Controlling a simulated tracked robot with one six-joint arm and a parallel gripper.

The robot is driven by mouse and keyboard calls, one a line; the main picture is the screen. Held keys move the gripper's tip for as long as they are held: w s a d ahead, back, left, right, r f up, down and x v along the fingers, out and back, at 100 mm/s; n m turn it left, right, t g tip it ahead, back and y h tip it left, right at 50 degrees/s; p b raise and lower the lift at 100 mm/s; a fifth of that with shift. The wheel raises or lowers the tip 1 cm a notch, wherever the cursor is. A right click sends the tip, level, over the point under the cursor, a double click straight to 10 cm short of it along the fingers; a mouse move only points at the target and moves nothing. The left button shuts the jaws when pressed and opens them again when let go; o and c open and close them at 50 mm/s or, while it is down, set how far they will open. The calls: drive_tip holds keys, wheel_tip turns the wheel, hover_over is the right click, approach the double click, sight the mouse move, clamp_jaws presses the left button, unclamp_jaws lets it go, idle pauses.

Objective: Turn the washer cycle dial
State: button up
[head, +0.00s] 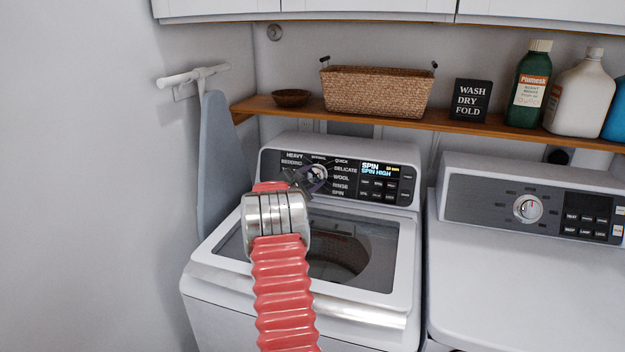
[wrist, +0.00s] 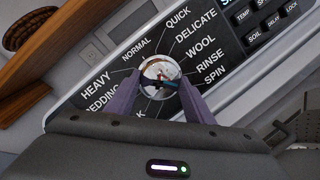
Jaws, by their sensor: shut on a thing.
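The washer (head: 388,274) stands at the centre, its control panel upright at the back. Its cycle dial (wrist: 159,77) is a round silver knob ringed by cycle names such as NORMAL, QUICK, DELICATE, WOOL, RINSE and SPIN. My gripper (wrist: 158,88) is shut on the dial, one dark finger on each side of it. In the head view my gripper (head: 313,176) reaches the panel and partly covers the dial. The washer display (head: 380,170) reads SPIN and SPIN HIGH.
The dryer (head: 527,275) with its own dial (head: 527,208) stands at the right. A wooden shelf (head: 300,109) above holds a wicker basket (head: 378,91), a bowl, a sign and several bottles. An ironing board (head: 222,165) hangs at the left wall. The washer's lid window is below my arm.

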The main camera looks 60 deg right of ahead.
drive_tip(key=shift+f+m, duration=0.1)
drive_tip(key=shift+m, duration=0.5)
drive_tip(key=o, duration=1)
drive_tip(key=shift+o, duration=0.2)
drive_tip(key=w+a+r, duration=0.1)
drive_tip(key=a, duration=1.2)
drive_tip(key=shift+a+r, duration=0.35)
drive_tip(key=shift+r, duration=0.05)
